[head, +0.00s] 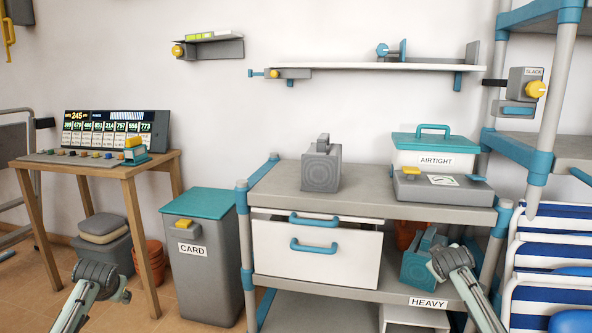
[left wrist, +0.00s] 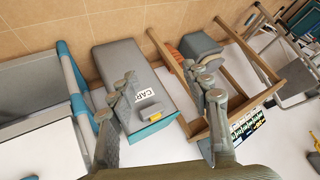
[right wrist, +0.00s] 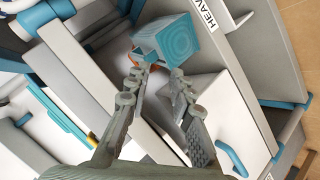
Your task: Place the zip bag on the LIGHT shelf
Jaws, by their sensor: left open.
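I cannot make out a zip bag in any view, and no label reading LIGHT shows. A HEAVY label (head: 428,302) is on the front edge of the lower shelf of the grey and teal rack (head: 272,202). My right gripper (head: 448,262) is at the rack's right side, in front of a teal block (head: 420,262). In the right wrist view its fingers (right wrist: 157,80) are apart with nothing between them, and the teal block (right wrist: 172,40) is beyond them.
The rack top holds a grey block (head: 321,168), an AIRTIGHT box (head: 432,150) and a flat grey case (head: 440,190). A white drawer (head: 315,255) is below. A CARD bin (head: 198,265) and a wooden table (head: 125,168) stand left. Wall shelves (head: 375,66) hang above; striped chairs (head: 550,250) are right.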

